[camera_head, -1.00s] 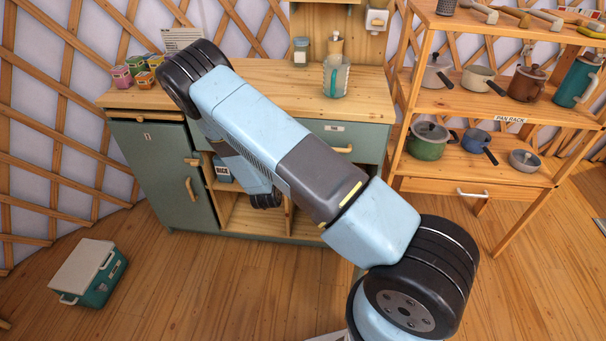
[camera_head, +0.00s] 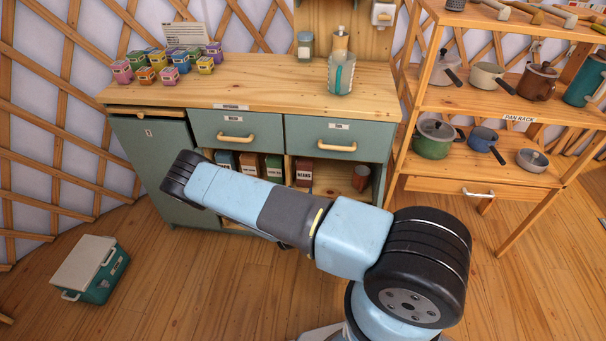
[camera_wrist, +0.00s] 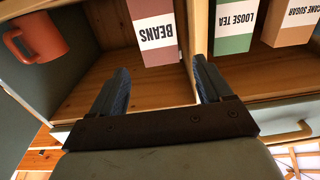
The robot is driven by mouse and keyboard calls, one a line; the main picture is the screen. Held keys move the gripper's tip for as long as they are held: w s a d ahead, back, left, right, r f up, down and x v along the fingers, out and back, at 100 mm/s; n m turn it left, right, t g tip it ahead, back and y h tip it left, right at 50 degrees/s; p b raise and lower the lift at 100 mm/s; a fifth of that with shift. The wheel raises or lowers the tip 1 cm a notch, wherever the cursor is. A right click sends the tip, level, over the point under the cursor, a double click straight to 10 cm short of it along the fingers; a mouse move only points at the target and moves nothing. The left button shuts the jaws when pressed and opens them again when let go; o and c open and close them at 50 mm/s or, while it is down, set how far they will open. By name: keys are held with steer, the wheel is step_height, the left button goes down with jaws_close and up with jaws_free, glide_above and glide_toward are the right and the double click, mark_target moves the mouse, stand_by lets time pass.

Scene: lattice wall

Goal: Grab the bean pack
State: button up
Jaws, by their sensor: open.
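The bean pack (camera_head: 303,172) is a dark red box with a white BEANS label, standing in the cabinet's open lower shelf, right of the divider. In the wrist view the bean pack (camera_wrist: 157,30) appears upside down, just beyond and between the fingertips, close to the divider. My gripper (camera_wrist: 158,85) is open and empty, its two dark fingers pointing at the shelf. In the head view my gripper is hidden behind my own arm.
A loose tea pack (camera_wrist: 235,25) and another pack (camera_wrist: 292,22) stand across the divider (camera_wrist: 200,50). An orange mug (camera_wrist: 38,38) sits on the bean pack's other side.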

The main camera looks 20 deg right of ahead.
mark_target(304, 173)
steer(key=x, duration=0.6)
steer(key=shift+w+d, duration=0.2)
steer(key=shift+f+x, duration=0.15)
steer(key=shift+x, duration=1.15)
steer(key=shift+f+x, duration=0.1)
steer(key=shift+x, duration=1.25)
steer(key=c, duration=0.8)
steer(key=shift+c, duration=0.2)
steer(key=shift+s+r, duration=0.1)
